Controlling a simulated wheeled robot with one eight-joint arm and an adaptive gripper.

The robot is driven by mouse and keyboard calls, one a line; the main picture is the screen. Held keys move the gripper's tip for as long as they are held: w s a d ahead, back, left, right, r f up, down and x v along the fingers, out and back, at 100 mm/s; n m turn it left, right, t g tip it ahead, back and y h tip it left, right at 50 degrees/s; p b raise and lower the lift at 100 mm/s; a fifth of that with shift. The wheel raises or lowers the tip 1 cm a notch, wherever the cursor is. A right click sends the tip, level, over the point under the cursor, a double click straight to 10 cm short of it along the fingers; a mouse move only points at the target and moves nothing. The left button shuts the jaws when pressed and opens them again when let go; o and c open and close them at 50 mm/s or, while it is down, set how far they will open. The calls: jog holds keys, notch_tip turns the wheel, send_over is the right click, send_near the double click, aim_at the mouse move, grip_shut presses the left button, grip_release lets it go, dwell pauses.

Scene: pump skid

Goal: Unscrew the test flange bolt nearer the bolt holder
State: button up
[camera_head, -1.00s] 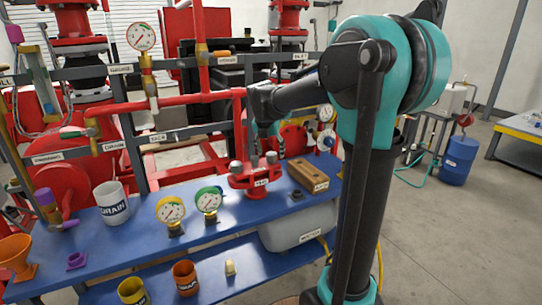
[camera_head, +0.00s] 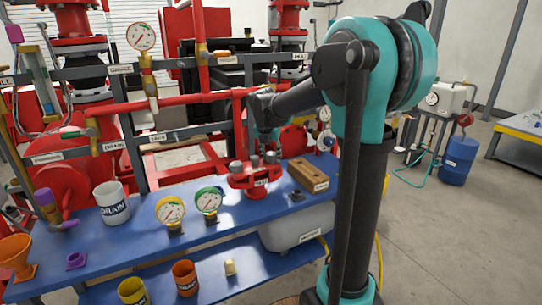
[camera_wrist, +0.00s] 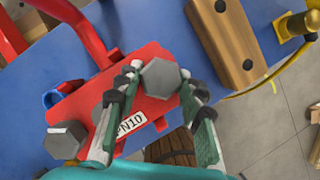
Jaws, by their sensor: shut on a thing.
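The red test flange (camera_head: 258,184), labelled PN10 in the wrist view (camera_wrist: 148,111), stands on the blue bench. Its grey hex bolt (camera_wrist: 160,78) nearer the bolt holder is between my gripper's fingertips (camera_wrist: 162,80), which are shut on its head. How far the bolt sits in its hole is hidden. A second hex bolt (camera_wrist: 66,140) is on the flange's other side, apart from the fingers; it also shows in the head view (camera_head: 236,166). The wooden bolt holder (camera_head: 307,175) lies just right of the flange; its dark holes show in the wrist view (camera_wrist: 228,42).
A small dark part (camera_head: 296,195) lies in front of the holder. Red pipes (camera_head: 190,105) and grey rails run behind.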

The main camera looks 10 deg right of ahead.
jog(key=o, duration=1.2)
jog(key=shift+o, duration=0.2)
jog(key=v, duration=1.2)
